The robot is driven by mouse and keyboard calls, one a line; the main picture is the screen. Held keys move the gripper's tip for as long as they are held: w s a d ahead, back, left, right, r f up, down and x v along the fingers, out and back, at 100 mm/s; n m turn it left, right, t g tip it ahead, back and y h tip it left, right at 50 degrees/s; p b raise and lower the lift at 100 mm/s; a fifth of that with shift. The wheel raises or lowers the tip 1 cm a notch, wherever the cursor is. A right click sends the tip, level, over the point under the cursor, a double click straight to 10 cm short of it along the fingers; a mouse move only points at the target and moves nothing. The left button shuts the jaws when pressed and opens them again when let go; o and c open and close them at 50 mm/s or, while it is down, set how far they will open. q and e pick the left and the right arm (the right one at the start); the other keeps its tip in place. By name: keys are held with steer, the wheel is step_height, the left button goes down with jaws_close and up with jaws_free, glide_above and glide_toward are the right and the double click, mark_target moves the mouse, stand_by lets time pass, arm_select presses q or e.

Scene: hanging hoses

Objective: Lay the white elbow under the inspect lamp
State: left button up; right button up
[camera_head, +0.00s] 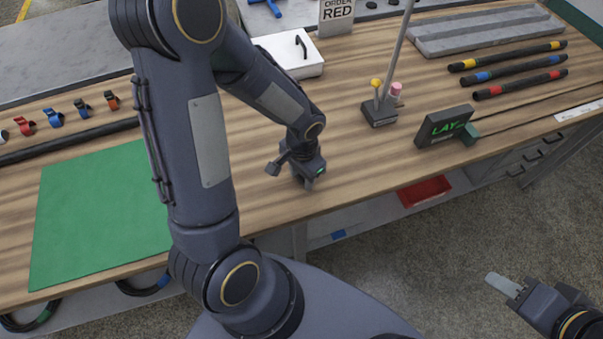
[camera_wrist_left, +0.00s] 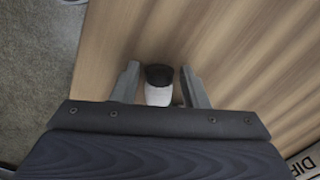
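A small white piece with a black end (camera_wrist_left: 159,84), which looks like the white elbow, is between the fingers of my left gripper (camera_wrist_left: 160,88) in the left wrist view. Gaps show on both sides of it, so the fingers are open and apart from it. In the head view my left gripper (camera_head: 309,182) is low over the front of the wooden table, and the white piece is hidden there. A thin grey pole (camera_head: 398,45) rises from a dark base; its top is out of view, so I cannot tell if it is the inspect lamp. My right gripper (camera_head: 506,285) is off the table, lower right.
A white box (camera_head: 290,54) and an "ORDER RED" sign (camera_head: 336,14) are behind. A green mat (camera_head: 95,215) lies left. Striped black hoses (camera_head: 513,73) lie at the right.

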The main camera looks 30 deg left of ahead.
arm_select(q)
steer(key=shift+o, duration=0.5)
steer(key=shift+r, duration=0.1)
steer(key=shift+r+p, duration=0.25)
steer(key=shift+p, duration=0.05)
step_height(320, 180, up, 11)
steer(key=s+d+r+n+t+h, duration=0.1)
steer(key=s+r+n+t+h, duration=0.2)
steer(key=s+r, duration=0.6)
steer(key=s+n+t+p, duration=0.1)
steer(key=s+n+t, duration=0.1)
steer(key=s, duration=0.1)
steer(key=shift+d+t+h, duration=0.3)
steer(key=shift+t+h, duration=0.1)
